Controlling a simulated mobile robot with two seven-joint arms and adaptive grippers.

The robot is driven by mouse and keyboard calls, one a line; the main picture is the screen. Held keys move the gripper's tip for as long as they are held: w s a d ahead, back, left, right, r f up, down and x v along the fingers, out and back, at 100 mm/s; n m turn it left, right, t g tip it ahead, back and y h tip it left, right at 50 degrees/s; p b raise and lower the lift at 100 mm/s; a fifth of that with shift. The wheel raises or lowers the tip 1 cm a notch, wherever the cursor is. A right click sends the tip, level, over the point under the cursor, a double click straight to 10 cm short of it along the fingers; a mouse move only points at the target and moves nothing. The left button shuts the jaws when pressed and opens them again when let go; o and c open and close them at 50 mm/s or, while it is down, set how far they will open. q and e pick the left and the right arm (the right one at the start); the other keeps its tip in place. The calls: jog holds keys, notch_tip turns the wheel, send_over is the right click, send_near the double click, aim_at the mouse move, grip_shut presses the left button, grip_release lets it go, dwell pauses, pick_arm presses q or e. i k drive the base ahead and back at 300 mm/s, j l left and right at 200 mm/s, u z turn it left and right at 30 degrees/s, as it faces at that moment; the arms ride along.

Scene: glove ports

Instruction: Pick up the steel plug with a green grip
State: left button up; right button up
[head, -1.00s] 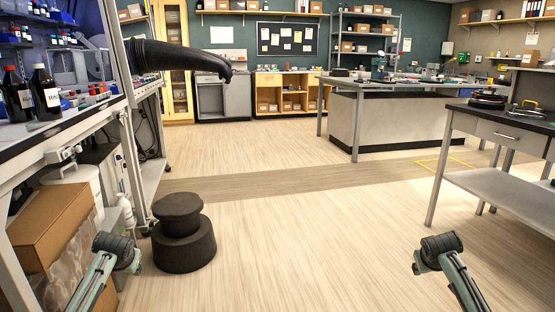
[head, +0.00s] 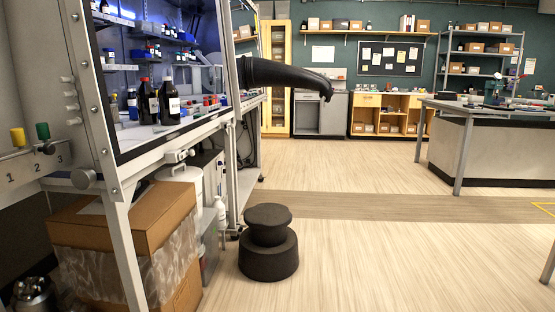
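A small green grip (head: 43,131) stands upright at the far left, on a light ledge (head: 25,168) marked 1, 2 and 3. It is near the mark 2, with a dark part just below it. No steel shank can be made out at this size. A similar yellow grip (head: 18,137) stands to its left near the mark 1.
The cabinet with bottles (head: 168,97) and a black glove sleeve (head: 285,75) stands beside the ledge. A black round step (head: 268,255) stands on the floor.

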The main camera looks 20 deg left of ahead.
aim_at(43, 130)
jog(key=u, duration=1.8)
jog(key=i+z, duration=0.2)
jog(key=k, duration=0.1)
